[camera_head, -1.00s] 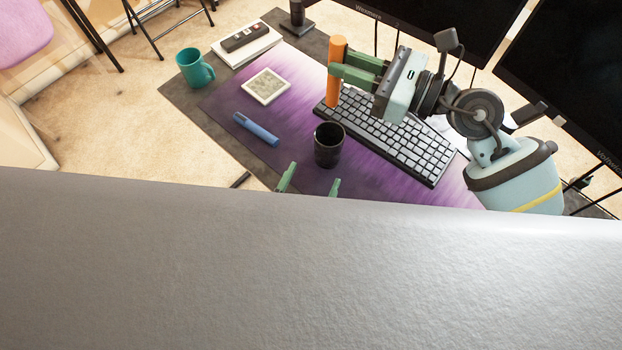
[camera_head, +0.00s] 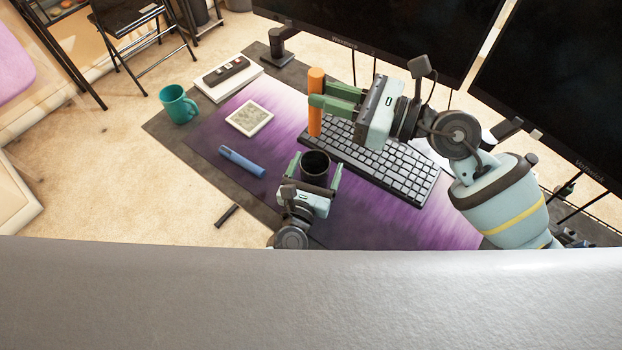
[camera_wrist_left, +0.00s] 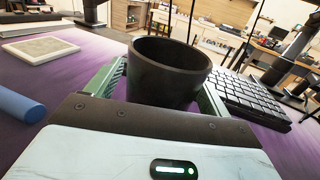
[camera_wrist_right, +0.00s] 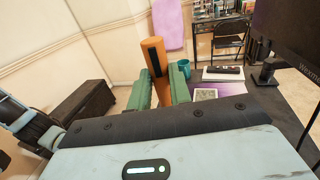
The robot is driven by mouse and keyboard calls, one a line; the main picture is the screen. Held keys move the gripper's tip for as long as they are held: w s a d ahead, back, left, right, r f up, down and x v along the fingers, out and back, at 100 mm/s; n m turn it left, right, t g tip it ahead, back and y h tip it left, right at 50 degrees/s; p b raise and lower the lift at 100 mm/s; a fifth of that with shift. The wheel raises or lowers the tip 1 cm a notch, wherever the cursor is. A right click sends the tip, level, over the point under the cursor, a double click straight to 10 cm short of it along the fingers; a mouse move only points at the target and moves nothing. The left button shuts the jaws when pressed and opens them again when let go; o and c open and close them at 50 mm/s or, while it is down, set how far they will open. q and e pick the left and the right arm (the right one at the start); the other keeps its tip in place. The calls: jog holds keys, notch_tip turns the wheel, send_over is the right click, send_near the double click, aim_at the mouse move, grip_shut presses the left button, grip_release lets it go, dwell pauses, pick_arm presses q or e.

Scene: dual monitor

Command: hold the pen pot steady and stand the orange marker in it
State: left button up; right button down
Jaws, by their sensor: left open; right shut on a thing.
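The black pen pot (camera_head: 315,166) stands upright on the purple desk mat (camera_head: 345,224), and it also shows in the left wrist view (camera_wrist_left: 168,70). My left gripper (camera_head: 317,170) is open, with one finger on each side of the pot. Whether the fingers touch it, I cannot tell. My right gripper (camera_head: 322,103) is shut on the orange marker (camera_head: 316,85) and holds it upright above the mat, up and beyond the pot in the head view. The marker also shows between the green fingers in the right wrist view (camera_wrist_right: 154,65).
A keyboard (camera_head: 390,165) lies right of the pot. A blue pen-like item (camera_head: 242,161) and a framed square (camera_head: 249,118) lie to the left. A teal mug (camera_head: 178,104) and a white box (camera_head: 228,78) stand farther back. Two monitors (camera_head: 400,30) border the desk's far side.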

aim_at(321, 117)
pick_arm(q)
jog(key=shift+w+d, duration=0.1)
jog(key=shift+w, duration=0.25)
jog(key=c, duration=1.1)
pick_arm(e)
jog(key=shift+s+d+f+m+t+h, duration=0.15)
jog(key=shift+f+m+t+h, duration=0.1)
jog(key=shift+f+m+t, duration=0.25)
jog(key=shift+s+a+f+m+t+h, duration=0.1)
jog(key=shift+s+f+m+t+h, duration=0.1)
jog(key=shift+f+t, duration=0.35)
jog(key=shift+s+d+f+m+t+h, duration=0.15)
jog(key=shift+f+m+t+h, duration=0.15)
jog(key=shift+f, duration=0.4)
jog(key=shift+s+d+f+m+t+h, duration=0.1)
jog(key=shift+f+m+t+h, duration=0.15)
jog(key=shift+f+t, duration=0.15)
jog(key=shift+s+d+f+m+t+h, duration=0.1)
jog(key=shift+f+m+t, duration=0.15)
jog(key=shift+f+t, duration=0.1)
